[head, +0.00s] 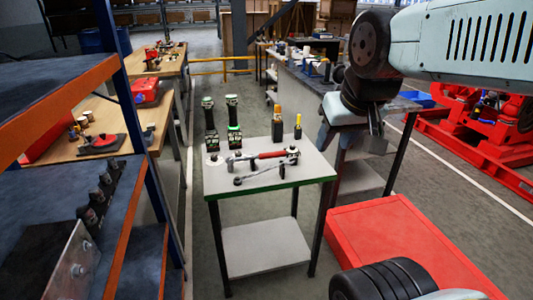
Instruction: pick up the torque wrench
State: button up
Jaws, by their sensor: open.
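A long tool with a red grip and a metal head (262,156), which looks like the torque wrench, lies across the light top of a small green-edged table (223,186). A thinner grey tool (262,175) lies just in front of it at a slant. I cannot tell for sure which is the torque wrench. My gripper (352,138) hangs from my arm at the upper right, to the right of the table and apart from both tools. It is open, with nothing seen between its fingers.
Two black-and-green tools (233,122) and two yellow-topped tools (277,123) stand at the table's back. A white round item (214,160) sits at its left. An orange-edged shelf (125,230) is at left. A dark-topped workbench (310,82) stands behind.

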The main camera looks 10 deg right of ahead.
aim_at(286, 152)
jog(key=i, duration=0.85)
jog(key=u, duration=0.05)
